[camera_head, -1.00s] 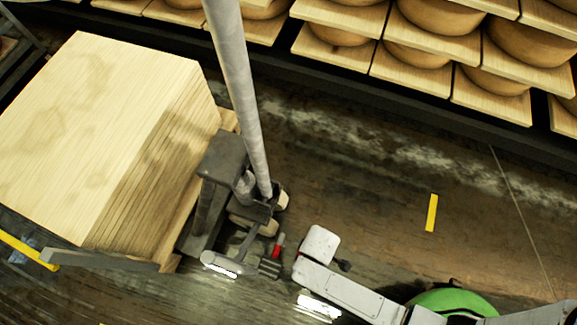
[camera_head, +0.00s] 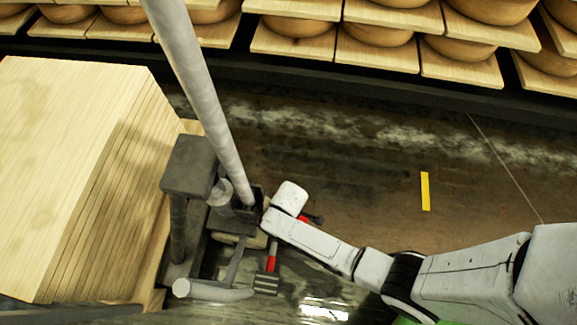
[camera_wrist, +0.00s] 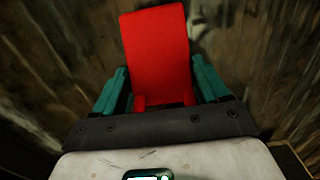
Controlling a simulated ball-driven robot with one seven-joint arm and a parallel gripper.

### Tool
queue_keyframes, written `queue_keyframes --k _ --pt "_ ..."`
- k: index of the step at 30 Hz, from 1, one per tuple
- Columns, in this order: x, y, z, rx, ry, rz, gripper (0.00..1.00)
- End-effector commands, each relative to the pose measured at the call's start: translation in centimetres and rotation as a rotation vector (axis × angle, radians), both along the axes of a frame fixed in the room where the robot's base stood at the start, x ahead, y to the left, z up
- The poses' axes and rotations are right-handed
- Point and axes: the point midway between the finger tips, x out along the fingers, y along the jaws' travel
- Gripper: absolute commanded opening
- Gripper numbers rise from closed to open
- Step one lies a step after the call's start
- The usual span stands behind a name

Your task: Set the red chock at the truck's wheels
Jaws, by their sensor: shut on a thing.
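The red chock (camera_wrist: 155,45) fills the middle of the wrist view. My gripper (camera_wrist: 160,82), with teal fingers, is shut on it from both sides. In the head view a small red part of the chock (camera_head: 303,218) shows beside my white wrist; the rest is hidden. The truck (camera_head: 188,165) is a dark grey hand pallet truck with a long grey tube handle. A pale wheel (camera_head: 236,240) shows low at its front, partly covered. My gripper is just right of the truck's front end. I cannot tell whether the chock touches the floor or a wheel.
A ribbed grey pedal (camera_head: 267,284) with a red lever sits below my arm. A tall stack of boards (camera_head: 75,170) rests on the truck at left. Cheese shelves (camera_head: 390,50) line the back. Open floor with a yellow strip (camera_head: 425,191) lies right.

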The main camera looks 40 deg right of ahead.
Motion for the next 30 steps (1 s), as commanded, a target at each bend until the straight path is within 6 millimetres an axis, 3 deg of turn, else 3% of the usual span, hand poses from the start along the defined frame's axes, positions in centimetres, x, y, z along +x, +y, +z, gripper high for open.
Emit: queue_keyframes --k 5,11,23,24,30 --pt "0.7 -0.3 -1.2 0.000 -0.001 -0.002 0.30" --pt "0.8 -0.4 -4.0 0.000 0.000 0.000 0.30" --pt "0.8 -0.4 -4.3 -0.001 -0.001 0.000 0.30" --pt "0.8 -0.4 -4.2 0.000 0.000 -0.001 0.78" --pt "0.8 -0.4 -4.2 0.000 0.000 -0.001 0.97"
